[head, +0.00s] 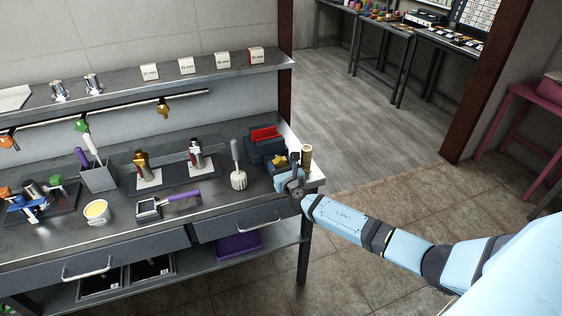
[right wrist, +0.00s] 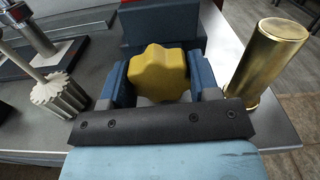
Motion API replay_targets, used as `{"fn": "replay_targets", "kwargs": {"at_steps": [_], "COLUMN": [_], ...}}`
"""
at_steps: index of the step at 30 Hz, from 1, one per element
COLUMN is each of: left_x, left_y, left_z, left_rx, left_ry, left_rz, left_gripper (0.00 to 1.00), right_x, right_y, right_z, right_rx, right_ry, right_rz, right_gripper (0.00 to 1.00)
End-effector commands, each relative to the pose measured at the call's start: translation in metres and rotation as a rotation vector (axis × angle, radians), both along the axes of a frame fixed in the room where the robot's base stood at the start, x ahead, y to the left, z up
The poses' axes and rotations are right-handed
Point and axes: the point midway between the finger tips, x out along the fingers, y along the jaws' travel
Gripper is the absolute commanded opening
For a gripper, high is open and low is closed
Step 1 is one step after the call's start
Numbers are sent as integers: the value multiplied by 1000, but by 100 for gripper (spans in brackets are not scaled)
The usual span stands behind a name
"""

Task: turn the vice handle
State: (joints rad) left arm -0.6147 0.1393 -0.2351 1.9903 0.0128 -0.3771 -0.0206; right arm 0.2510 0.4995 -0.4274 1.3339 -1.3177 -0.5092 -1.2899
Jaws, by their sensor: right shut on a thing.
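The vice (head: 262,150) is a dark blue-grey block with a red part on top, at the right end of the bench in the head view. Its body also shows behind the handle in the right wrist view (right wrist: 160,20). The vice handle (right wrist: 163,72) is a yellow, lobed knob on the near side of the vice; it shows small in the head view (head: 279,162). My right gripper (right wrist: 162,82) is shut on this knob, one finger at each side. The knob's lower part is hidden behind the gripper's dark palm bar. My left gripper is not in view.
A brass cylinder (right wrist: 268,65) stands upright just right of my right gripper, near the bench (head: 215,208) edge. A whitish fluted tool (right wrist: 58,95) stands to the left. A purple-handled tool (head: 183,196) lies farther left. A shelf (head: 200,70) runs along the wall.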

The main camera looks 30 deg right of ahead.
Motion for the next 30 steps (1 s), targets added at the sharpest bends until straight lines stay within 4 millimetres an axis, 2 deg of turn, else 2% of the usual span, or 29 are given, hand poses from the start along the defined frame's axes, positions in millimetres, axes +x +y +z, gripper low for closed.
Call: {"fn": "replay_targets", "kwargs": {"at_steps": [3,15,30], "left_x": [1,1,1], "left_y": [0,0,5], "left_z": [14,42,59], "left_rx": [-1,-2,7], "left_ry": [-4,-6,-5], "left_rz": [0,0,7], "left_gripper": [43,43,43], "right_x": [0,0,0], "right_y": [0,1,1], "right_z": [3,3,1], "right_rx": [-106,-473,-788], "right_ry": [28,115,190], "right_rz": [1,1,0], "right_gripper": [32,32,32]}}
